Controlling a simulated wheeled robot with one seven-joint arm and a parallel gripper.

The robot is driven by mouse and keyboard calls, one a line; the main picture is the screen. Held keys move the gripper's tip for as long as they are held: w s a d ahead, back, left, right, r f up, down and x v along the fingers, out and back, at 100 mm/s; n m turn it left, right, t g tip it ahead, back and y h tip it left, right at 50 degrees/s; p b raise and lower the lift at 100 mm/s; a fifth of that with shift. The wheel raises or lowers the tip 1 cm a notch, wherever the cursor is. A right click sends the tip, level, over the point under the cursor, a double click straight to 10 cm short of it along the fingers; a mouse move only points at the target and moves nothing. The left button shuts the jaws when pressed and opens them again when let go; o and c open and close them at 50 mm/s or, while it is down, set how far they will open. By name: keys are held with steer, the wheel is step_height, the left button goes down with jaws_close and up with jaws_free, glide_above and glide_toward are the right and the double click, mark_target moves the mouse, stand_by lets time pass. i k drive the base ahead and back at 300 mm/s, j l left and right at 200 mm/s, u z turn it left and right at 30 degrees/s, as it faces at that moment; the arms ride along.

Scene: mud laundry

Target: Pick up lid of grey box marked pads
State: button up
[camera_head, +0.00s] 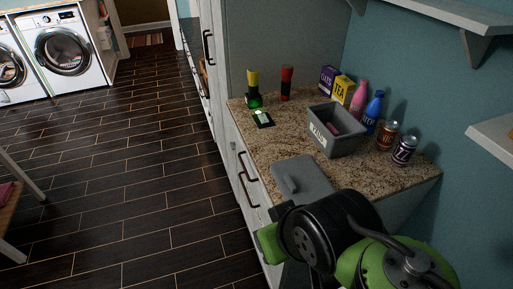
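The grey box (333,146) stands open on the granite counter, with a white label on its front that seems to read PADS. Something pinkish lies inside it. A flat grey lid (312,183) with a small raised handle lies on the counter in front of the box, near the counter's front edge. It is apart from the box. My black and green arm fills the lower right and covers the counter just below the lid. My gripper's fingers do not show, so I cannot see whether they touch anything.
Behind the box stand a purple box (327,79), a yellow tea box (343,91), a pink bottle (359,101), a blue bottle (373,112) and two cans (404,151). A green bottle (254,97) and a red-and-black bottle (287,84) stand at the far left. Grey shelves (445,14) overhang the right.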

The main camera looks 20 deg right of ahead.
mark_target(299, 178)
steer(key=z, duration=1.35)
